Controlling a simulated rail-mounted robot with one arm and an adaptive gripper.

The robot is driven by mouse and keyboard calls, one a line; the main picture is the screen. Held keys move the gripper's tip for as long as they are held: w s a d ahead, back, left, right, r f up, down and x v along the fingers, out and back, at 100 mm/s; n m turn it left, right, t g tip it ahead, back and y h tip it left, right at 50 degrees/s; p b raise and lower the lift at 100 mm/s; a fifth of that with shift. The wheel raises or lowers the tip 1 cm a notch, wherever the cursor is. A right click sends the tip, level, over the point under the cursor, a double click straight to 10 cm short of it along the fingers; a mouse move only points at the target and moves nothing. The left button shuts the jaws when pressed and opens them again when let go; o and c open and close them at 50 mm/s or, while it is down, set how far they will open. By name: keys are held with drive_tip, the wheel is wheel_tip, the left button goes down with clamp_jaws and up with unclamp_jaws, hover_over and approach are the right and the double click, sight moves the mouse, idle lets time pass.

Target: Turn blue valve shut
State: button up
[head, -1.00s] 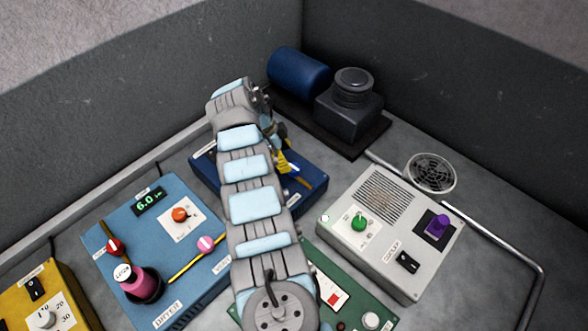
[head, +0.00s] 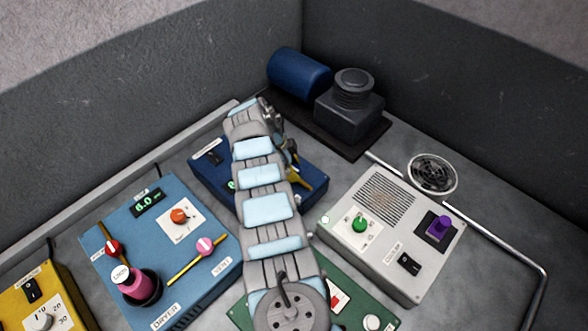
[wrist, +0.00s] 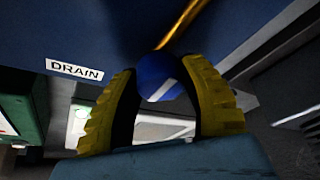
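The blue valve has a round blue knob (wrist: 160,78) on a yellow lever (wrist: 178,28), seen in the wrist view next to a DRAIN label (wrist: 75,69) on a dark blue box. My gripper (wrist: 160,72) has one yellow finger on each side of the knob, and both appear to touch it. In the head view the dark blue box (head: 207,176) stands behind my arm, which covers its middle. A bit of yellow shows at the box's right side by my gripper (head: 294,165); the knob is hidden there.
A grey panel (head: 342,243) with a green knob and purple switch stands to the right. The lighter blue DRYER panel (head: 130,245) with levers is to the left. A green panel (head: 355,312) lies partly under my arm. A dark motor unit (head: 348,105) stands behind.

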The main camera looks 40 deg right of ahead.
drive_tip(key=c, duration=0.4)
drive_tip(key=shift+n+p, duration=0.5)
drive_tip(key=shift+p, duration=0.3)
drive_tip(key=shift+a+r+n+t+h+p, duration=0.1)
drive_tip(key=shift+n+t+h+p, duration=0.35)
drive_tip(key=shift+n+p, duration=0.7)
drive_tip(key=n+t+p, duration=0.2)
drive_tip(key=n+p, duration=0.3)
drive_tip(key=shift+s+n, duration=0.1)
drive_tip(key=shift+n, duration=0.25)
drive_tip(key=n+t+p, duration=0.2)
drive_tip(key=n+p, duration=0.1)
drive_tip(key=n, duration=0.1)
drive_tip(key=shift+p, duration=0.4)
drive_tip(key=shift+f+n+t+y+p, duration=0.1)
drive_tip(key=shift+n+t+y+p, duration=0.35)
drive_tip(key=shift+n, duration=0.8)
drive_tip(key=shift+f+n+t+y+p, duration=0.1)
drive_tip(key=shift+n+t+y+p, duration=0.25)
drive_tip(key=shift+n, duration=0.9)
